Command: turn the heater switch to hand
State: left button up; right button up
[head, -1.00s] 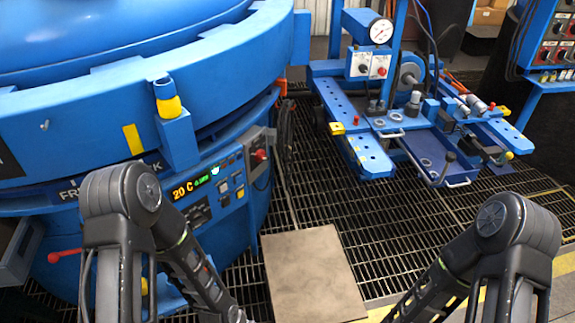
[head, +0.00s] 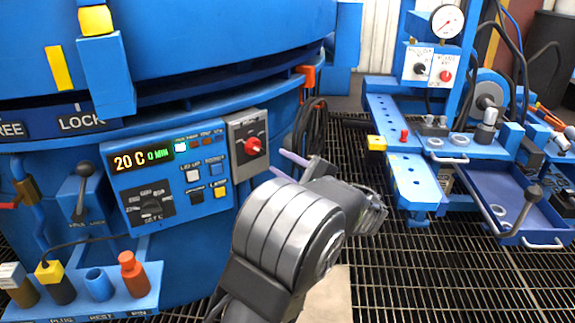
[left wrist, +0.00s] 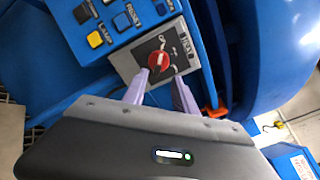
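The heater switch is a red rotary knob (head: 253,146) on a grey box (head: 236,130) at the right end of the blue furnace control panel. In the left wrist view the red knob (left wrist: 158,60) sits on a dark plate with markings too small to read. My left gripper (head: 276,160) has two lilac fingers, just right of the knob in the head view. In the left wrist view the left gripper (left wrist: 160,77) is open, its fingers apart and pointing at the knob, with nothing between them. I cannot tell whether they touch it. My right gripper is not in view.
The panel has a lit display (head: 143,159), several buttons and a black dial (head: 148,202) left of the switch. Black cables (head: 310,132) hang right of the box. A blue shelf with plugs (head: 98,285) juts out below. A blue cart (head: 400,175) stands on the grating at right.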

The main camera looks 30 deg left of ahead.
aim_at(259, 151)
pick_arm(q)
jog(key=shift+a, duration=0.1)
jog(key=b+x, duration=0.2)
jog(key=x, duration=0.4)
jog(key=shift+a+f+b, duration=0.15)
jog(key=shift+a+b, duration=0.2)
jog(key=shift+a, duration=0.05)
jog(key=shift+w+a, duration=0.15)
jog(key=shift+a, duration=0.35)
jog(key=shift+c, duration=0.2)
grip_shut()
